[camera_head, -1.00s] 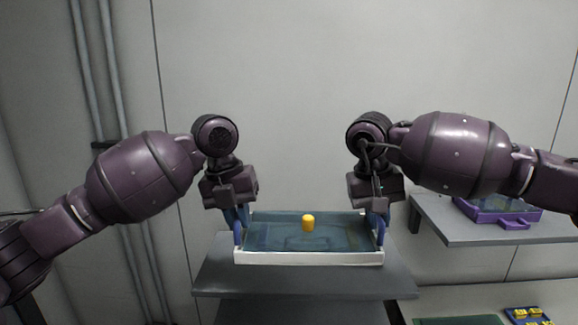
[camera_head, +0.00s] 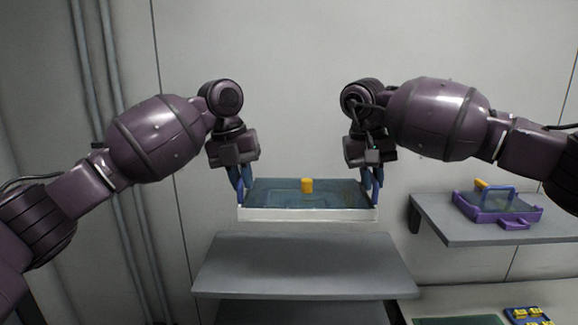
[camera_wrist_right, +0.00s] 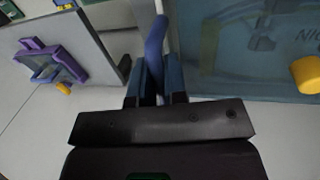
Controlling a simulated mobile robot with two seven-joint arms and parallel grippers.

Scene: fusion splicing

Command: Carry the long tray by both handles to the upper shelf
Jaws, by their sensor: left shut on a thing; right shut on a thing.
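The long tray (camera_head: 308,215) has a white front wall, a blue-green floor and a blue handle at each end. It hangs level in the air above a grey shelf (camera_head: 305,265). A yellow cylinder (camera_head: 307,185) stands upright on it and also shows at the right edge of the right wrist view (camera_wrist_right: 306,74). My left gripper (camera_head: 238,184) is shut on the tray's left handle. My right gripper (camera_head: 370,180) is shut on the right handle (camera_wrist_right: 155,45), which shows between the fingers in the right wrist view.
A second grey shelf (camera_head: 480,232) at the right holds a purple tray (camera_head: 497,210) with a blue handle and a yellow item. Below it, a blue holder (camera_head: 528,316) with yellow pieces lies on a pale surface. The grey shelf under the long tray is bare.

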